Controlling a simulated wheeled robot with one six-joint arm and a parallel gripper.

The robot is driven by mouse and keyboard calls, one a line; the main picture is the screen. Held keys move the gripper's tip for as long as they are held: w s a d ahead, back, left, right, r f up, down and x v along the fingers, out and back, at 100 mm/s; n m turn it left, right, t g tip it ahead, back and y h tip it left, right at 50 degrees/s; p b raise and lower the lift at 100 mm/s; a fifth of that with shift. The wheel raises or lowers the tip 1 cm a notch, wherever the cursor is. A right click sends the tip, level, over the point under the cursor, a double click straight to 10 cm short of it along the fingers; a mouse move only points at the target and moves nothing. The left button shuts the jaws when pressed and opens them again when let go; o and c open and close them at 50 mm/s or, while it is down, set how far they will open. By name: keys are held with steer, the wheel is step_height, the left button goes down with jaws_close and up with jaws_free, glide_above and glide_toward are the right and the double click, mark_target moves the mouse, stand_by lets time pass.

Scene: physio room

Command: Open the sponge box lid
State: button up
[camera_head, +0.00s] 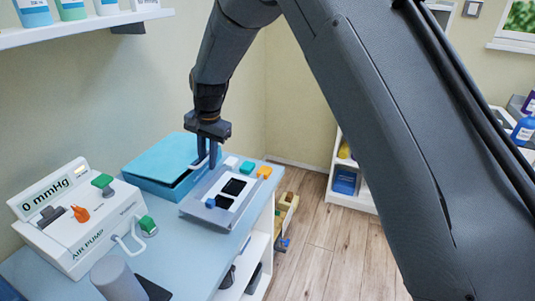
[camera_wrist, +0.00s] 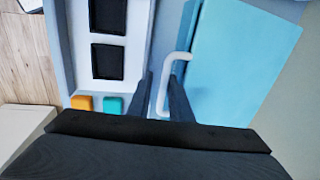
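The sponge box (camera_head: 148,185) is a light-blue box against the wall on the counter. Its flat teal lid (camera_head: 160,158) lies over it, with a dark gap under the near right edge. The lid also shows in the wrist view (camera_wrist: 240,60). A white bar handle (camera_wrist: 161,92) stands along the lid's edge. My gripper (camera_wrist: 163,76) points down at this edge, its two dark fingers apart on either side of the handle. The box's inside is hidden.
A white tray with two black pads (camera_head: 226,203) sits right beside the box, with teal and orange blocks (camera_head: 264,172) behind. An air pump (camera_head: 85,215) with a white hose stands at the left. A grey cylinder (camera_head: 117,280) stands in front. A wall shelf (camera_head: 85,24) hangs above.

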steer(key=shift+d+f, duration=0.1)
steer(key=shift+d, duration=0.05)
step_height(320, 180, up, 7)
steer(key=d+b, duration=0.2)
steer(key=s+d+f+n+b, duration=0.1)
steer(key=s+d+f+b, duration=0.1)
steer(key=d, duration=1)
steer(key=shift+s+f, duration=0.35)
steer(key=shift+s, duration=0.25)
